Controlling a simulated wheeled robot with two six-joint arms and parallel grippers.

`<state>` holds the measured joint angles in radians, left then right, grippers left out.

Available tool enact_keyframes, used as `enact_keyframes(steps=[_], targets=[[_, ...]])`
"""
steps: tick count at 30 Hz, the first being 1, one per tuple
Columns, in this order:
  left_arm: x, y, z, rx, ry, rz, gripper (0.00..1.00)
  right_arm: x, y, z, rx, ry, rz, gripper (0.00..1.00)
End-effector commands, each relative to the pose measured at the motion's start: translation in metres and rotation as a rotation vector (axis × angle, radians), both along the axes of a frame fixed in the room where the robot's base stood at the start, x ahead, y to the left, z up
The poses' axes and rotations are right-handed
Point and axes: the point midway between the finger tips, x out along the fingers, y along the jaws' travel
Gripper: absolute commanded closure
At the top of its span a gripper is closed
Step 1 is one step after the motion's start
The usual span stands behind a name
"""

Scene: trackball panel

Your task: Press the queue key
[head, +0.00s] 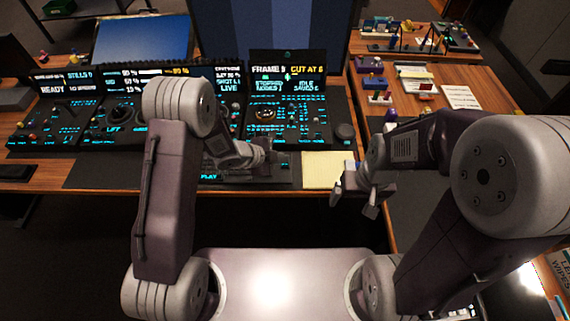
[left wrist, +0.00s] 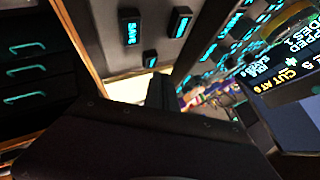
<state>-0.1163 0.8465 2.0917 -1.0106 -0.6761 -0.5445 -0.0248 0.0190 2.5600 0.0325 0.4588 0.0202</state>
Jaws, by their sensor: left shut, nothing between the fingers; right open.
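The control panel with the trackball (head: 265,114) stands on the desk, with many small cyan-lettered keys around it. I cannot pick out the queue key by its label in the head view. My left gripper (head: 264,149) is shut and empty, low over the front part of the console. In the left wrist view its dark fingers (left wrist: 160,92) point toward a grey panel with a SAVE key (left wrist: 130,27), a key with unclear lettering (left wrist: 180,22) and a smaller key (left wrist: 150,58). My right gripper (head: 357,198) is open and empty, right of the notepad, apart from the panel.
A yellow notepad (head: 328,169) lies right of the front keys. A dark knob (head: 344,132) is at the panel's right end. The right side desk (head: 488,98) holds papers and small objects.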

Motion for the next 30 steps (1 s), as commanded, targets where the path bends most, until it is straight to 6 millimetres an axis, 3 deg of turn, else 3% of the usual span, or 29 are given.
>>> enact_keyframes(steps=[30], targets=[[0.0000,0.0000,-0.0083,0.000,0.000,0.000,1.00,0.0000,0.0000,-0.0065,0.000,0.000,0.000,0.12]])
